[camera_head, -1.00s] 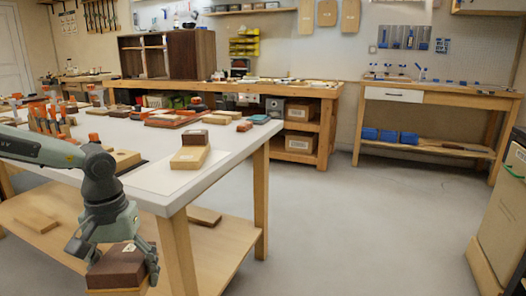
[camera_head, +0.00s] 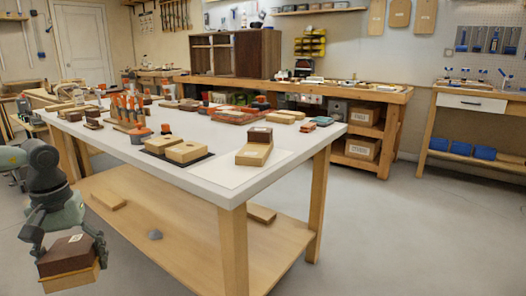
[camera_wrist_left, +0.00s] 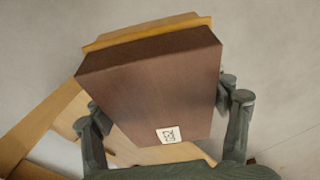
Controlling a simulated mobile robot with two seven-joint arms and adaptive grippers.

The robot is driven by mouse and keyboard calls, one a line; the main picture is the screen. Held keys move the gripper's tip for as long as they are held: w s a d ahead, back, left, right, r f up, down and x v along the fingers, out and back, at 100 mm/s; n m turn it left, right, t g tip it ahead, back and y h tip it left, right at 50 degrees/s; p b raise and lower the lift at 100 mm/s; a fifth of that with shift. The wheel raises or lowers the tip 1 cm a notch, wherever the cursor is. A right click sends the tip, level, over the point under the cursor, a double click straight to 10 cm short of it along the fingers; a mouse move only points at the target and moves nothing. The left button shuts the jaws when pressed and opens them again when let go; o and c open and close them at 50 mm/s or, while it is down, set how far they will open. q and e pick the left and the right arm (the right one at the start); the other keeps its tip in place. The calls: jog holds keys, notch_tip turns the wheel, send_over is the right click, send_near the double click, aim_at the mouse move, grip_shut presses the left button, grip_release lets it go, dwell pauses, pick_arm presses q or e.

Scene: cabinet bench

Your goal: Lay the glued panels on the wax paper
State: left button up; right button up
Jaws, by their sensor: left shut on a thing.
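My left gripper (camera_head: 70,252) is shut on a glued panel (camera_head: 66,262), a dark brown block with a lighter wood layer beneath and a small white label. It is held in front of the white table's left front side, below the top's height. In the left wrist view the panel (camera_wrist_left: 155,85) sits between the fingers (camera_wrist_left: 165,125). The wax paper (camera_head: 228,177) is a pale sheet at the table's near right corner. Another glued panel (camera_head: 254,151), dark brown over light wood, lies on it. My right gripper is not in view.
The white table (camera_head: 150,168) has a lower wooden shelf (camera_head: 175,225) holding loose wood pieces. A black mat (camera_head: 172,158) with light wood blocks (camera_head: 188,151) lies left of the wax paper. Orange clamps (camera_head: 127,112) stand farther left. Open floor lies right of the table.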

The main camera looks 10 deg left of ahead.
pick_arm(q)
jog(key=shift+s+d+f, duration=0.15)
jog(key=shift+s+f, duration=0.05)
jog(key=shift+f, duration=0.2)
jog(key=shift+s+d+f, duration=0.15)
jog(key=shift+f, duration=0.2)
jog(key=shift+d+f, duration=0.15)
jog(key=shift+d, duration=0.1)
